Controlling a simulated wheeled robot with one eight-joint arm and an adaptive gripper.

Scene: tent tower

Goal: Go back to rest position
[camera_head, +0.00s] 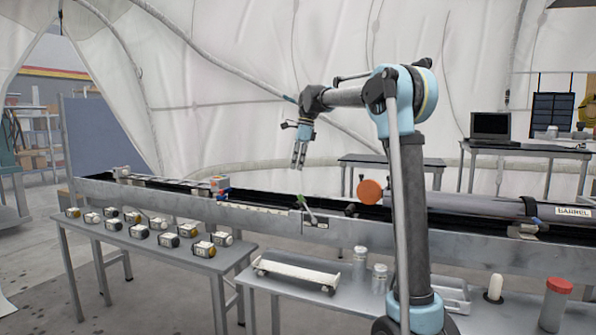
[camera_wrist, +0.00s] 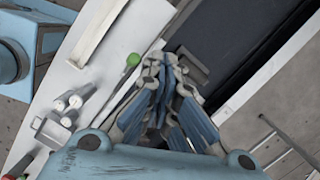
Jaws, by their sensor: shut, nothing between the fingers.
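My gripper (camera_head: 299,155) hangs in the air, fingers pointing down, above the long metal trough (camera_head: 265,214). In the wrist view my gripper (camera_wrist: 163,62) has its blue-padded fingers together with nothing between them. It is well clear of the tables and touches nothing.
A left table (camera_head: 165,252) holds several small yellow, black and white canisters. A front table (camera_head: 335,300) carries a white rail (camera_head: 295,273), clear jars (camera_head: 360,264) and a red-lidded jar (camera_head: 555,304). A long barrel (camera_head: 470,205) lies at right. A laptop (camera_head: 490,127) stands behind.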

